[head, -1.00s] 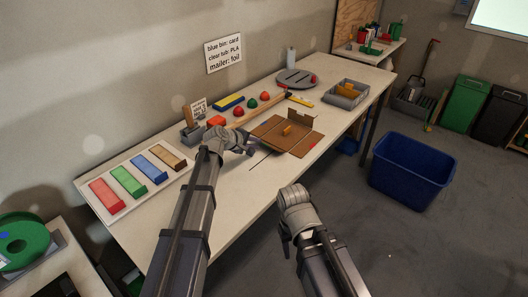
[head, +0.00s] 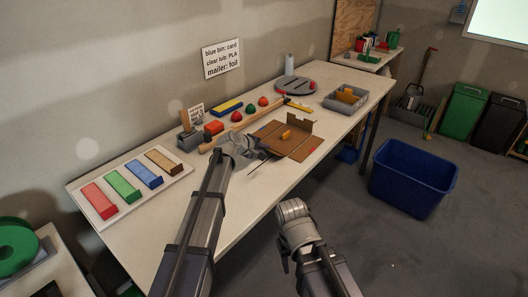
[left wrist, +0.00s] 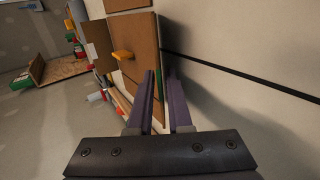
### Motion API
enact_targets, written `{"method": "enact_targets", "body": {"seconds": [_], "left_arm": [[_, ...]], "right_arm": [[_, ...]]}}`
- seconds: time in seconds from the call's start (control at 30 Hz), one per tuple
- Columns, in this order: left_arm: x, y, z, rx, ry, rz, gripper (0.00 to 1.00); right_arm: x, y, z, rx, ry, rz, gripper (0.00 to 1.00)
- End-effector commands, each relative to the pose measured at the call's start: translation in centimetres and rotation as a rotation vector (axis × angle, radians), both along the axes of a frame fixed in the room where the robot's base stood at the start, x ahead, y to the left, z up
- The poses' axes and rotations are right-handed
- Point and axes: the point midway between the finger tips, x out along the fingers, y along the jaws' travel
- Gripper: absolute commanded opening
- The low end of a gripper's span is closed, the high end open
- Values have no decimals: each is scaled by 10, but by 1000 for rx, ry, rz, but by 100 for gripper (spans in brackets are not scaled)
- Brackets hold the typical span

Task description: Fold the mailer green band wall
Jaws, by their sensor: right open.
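The mailer (head: 295,149) is a brown cardboard piece on the bench, mostly laid flat, with one wall (head: 299,123) upright at its back. A small yellow-orange piece (head: 285,135) lies on it. The mailer also shows in the left wrist view (left wrist: 140,42), with a thin green band (left wrist: 160,108) along its near edge. My left gripper (head: 262,158) is at the mailer's left side. In the left wrist view its purple fingers (left wrist: 162,72) are slightly apart, one over the cardboard, one beyond its edge; contact is unclear. My right gripper (head: 284,268) is open and empty off the bench's front.
A board with coloured bars (head: 101,216) lies at the bench's left. A grey bin (head: 346,107) and a round grey turntable (head: 294,85) stand behind the mailer. A blue bin (head: 412,182) is on the floor at right. The bench front is clear.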

Motion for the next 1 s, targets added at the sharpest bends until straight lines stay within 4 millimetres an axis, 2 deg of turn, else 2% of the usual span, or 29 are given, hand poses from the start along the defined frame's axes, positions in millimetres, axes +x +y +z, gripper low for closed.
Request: {"method": "enact_targets", "body": {"seconds": [0.07, 0.23, 1.0], "left_arm": [[0, 0, 0, 0, 0, 0, 18], [0, 0, 0, 0, 0, 0, 0], [-1, 0, 0, 1, 1, -1, 0]], "right_arm": [[0, 0, 0, 0, 0, 0, 50], [0, 0, 0, 0, 0, 0, 50], [0, 0, 0, 0, 0, 0, 50]]}}
